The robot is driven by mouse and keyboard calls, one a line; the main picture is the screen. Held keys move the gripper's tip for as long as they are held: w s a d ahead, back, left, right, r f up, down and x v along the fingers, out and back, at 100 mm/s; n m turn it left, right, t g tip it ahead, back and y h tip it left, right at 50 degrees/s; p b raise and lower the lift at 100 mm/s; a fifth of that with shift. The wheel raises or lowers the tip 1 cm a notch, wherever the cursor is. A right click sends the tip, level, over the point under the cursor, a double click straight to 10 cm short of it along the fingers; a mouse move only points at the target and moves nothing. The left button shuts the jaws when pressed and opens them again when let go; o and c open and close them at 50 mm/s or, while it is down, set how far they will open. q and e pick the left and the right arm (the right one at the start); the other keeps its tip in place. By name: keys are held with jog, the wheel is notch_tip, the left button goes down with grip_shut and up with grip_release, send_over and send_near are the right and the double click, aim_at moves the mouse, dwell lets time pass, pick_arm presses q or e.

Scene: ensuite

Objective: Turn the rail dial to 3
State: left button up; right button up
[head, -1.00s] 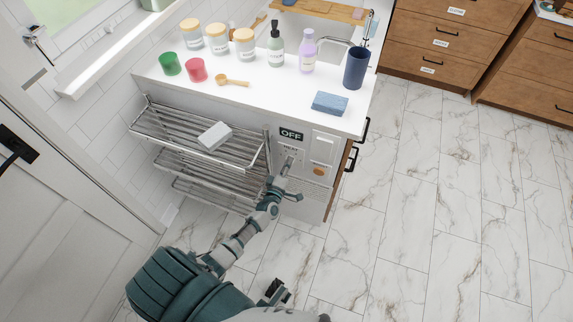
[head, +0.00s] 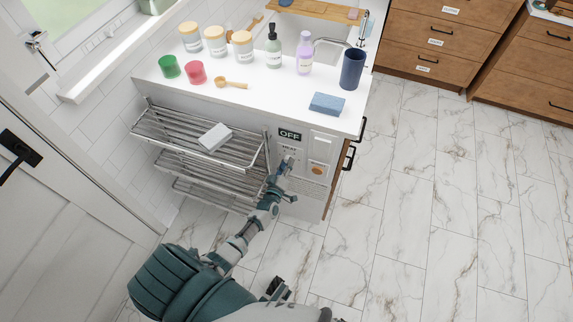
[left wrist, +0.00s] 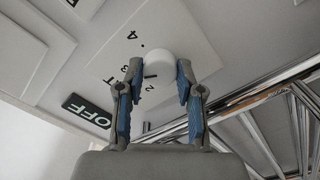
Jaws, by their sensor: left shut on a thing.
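The rail dial (left wrist: 159,68) is a round white knob on a white plate (left wrist: 188,32) marked with numbers and a HEAT label, partly covered by my fingers. In the left wrist view a dark mark on it faces the side of the 2 and 3; its exact setting is hard to tell. My left gripper (head: 286,163) is shut on the dial, with a blue-padded finger on each side in the left wrist view (left wrist: 158,72). A dark display (head: 290,134) above the dial reads OFF.
Chrome rail shelves (head: 190,140) with a white block (head: 215,137) stand left of the panel. An orange button (head: 317,170) is to the right. The counter (head: 265,90) above holds jars, bottles, cups and a blue sponge (head: 327,104). The marble floor (head: 430,200) at right is clear.

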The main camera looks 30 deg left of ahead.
pick_arm(q)
jog(key=shift+s+f, duration=0.15)
jog(key=shift+f, duration=0.2)
jog(key=o, duration=1.1)
jog(key=shift+o, duration=0.2)
jog(key=shift+r, duration=0.15)
jog(key=v, duration=1.1)
jog(key=shift+s, duration=0.35)
